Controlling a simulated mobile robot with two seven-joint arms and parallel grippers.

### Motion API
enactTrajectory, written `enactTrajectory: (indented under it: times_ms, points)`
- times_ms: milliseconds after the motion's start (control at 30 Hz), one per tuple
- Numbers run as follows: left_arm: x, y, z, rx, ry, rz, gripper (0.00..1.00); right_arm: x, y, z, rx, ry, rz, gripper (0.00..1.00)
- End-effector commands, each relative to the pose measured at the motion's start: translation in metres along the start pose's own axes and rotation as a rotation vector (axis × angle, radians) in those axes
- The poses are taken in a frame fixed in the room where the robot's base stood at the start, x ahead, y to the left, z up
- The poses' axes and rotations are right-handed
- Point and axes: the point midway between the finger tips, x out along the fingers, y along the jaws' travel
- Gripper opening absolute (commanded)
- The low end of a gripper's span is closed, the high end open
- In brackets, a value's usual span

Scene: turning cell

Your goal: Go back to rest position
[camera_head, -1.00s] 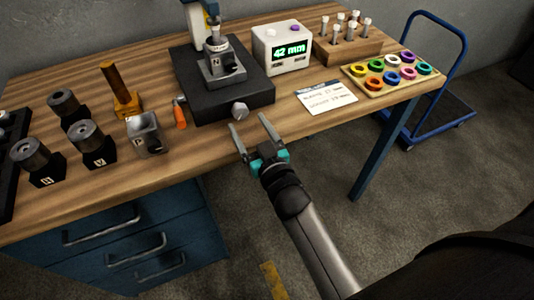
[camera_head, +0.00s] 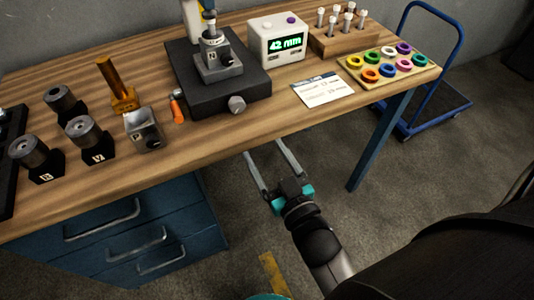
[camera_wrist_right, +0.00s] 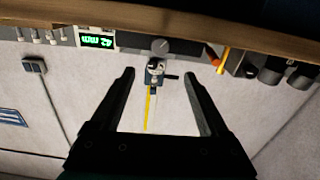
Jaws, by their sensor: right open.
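My right gripper (camera_head: 268,163) is open and empty in the head view. The bench edge (camera_wrist_right: 200,30) crosses the top of that view.
The bench holds a black measuring stand (camera_head: 215,85), a display box (camera_head: 278,40) reading 42 mm, a ring tray (camera_head: 432,72), a card (camera_head: 322,90), and several dark cylinders on blocks. A blue cart (camera_head: 440,115) stands at right. Blue drawers (camera_head: 115,235) are below.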

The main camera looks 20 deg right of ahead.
Motion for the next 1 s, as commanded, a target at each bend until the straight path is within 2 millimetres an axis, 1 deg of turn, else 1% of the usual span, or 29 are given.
enactTrajectory:
  times_ms: [367, 467, 567, 667, 700, 767, 800, 867, 900, 967, 1000]
  points:
    - [0.000, 0.000, 0.000, 0.000, 0.000, 0.000, 0.79, 0.000, 0.000, 0.001, 0.000, -0.002, 0.000, 0.79]
    - [0.000, 0.000, 0.000, 0.000, 0.000, 0.000, 0.79, 0.000, -0.002, 0.013, 0.004, -0.029, -0.005, 0.79]
    - [0.000, 0.000, 0.000, 0.000, 0.000, 0.000, 0.79, -0.002, -0.009, 0.047, 0.012, -0.109, -0.018, 0.79]
    - [0.000, 0.000, 0.000, 0.000, 0.000, 0.000, 0.79, -0.011, -0.019, 0.101, 0.023, -0.239, -0.039, 0.79]
    - [0.000, 0.000, 0.000, 0.000, 0.000, 0.000, 0.79, -0.017, -0.023, 0.126, 0.025, -0.300, -0.048, 0.79]
    - [0.000, 0.000, 0.000, 0.000, 0.000, 0.000, 0.79, -0.029, -0.029, 0.162, 0.026, -0.393, -0.063, 0.79]
    - [0.000, 0.000, 0.000, 0.000, 0.000, 0.000, 0.79, -0.038, -0.032, 0.185, 0.024, -0.454, -0.073, 0.79]
    - [0.000, 0.000, 0.000, 0.000, 0.000, 0.000, 0.79, -0.054, -0.036, 0.219, 0.021, -0.548, -0.086, 0.79]
    - [0.000, 0.000, 0.000, 0.000, 0.000, 0.000, 0.79, -0.066, -0.038, 0.240, 0.017, -0.610, -0.096, 0.79]
    - [0.000, 0.000, 0.000, 0.000, 0.000, 0.000, 0.79, -0.087, -0.040, 0.271, 0.010, -0.704, -0.108, 0.79]
    - [0.000, 0.000, 0.000, 0.000, 0.000, 0.000, 0.79, -0.102, -0.040, 0.290, 0.003, -0.767, -0.117, 0.79]
